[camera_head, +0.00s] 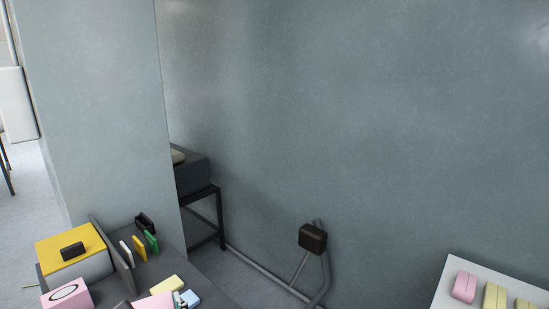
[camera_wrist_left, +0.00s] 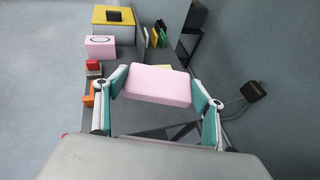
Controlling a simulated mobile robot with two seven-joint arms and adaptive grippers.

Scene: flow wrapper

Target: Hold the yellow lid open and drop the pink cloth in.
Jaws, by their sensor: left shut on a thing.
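The yellow lid (camera_head: 70,244) lies closed on a light box at the lower left of the head view, with a black handle (camera_head: 72,251) on top. It also shows at the top of the left wrist view (camera_wrist_left: 125,15). The pink cloth (camera_wrist_left: 158,85), a thick folded pad, is between the fingers of my left gripper (camera_wrist_left: 160,90), which is shut on it. The pad is in front of the box, apart from it. A pink piece (camera_head: 155,301) at the bottom edge of the head view looks like this cloth. My right gripper is in neither view.
A pink box with an oval ring (camera_head: 66,295) stands before the lidded box. A grey divider (camera_head: 112,256) separates them from upright white, yellow and green pieces (camera_head: 151,242). A white table (camera_head: 448,282) at right holds pink and yellow blocks. Grey walls stand behind.

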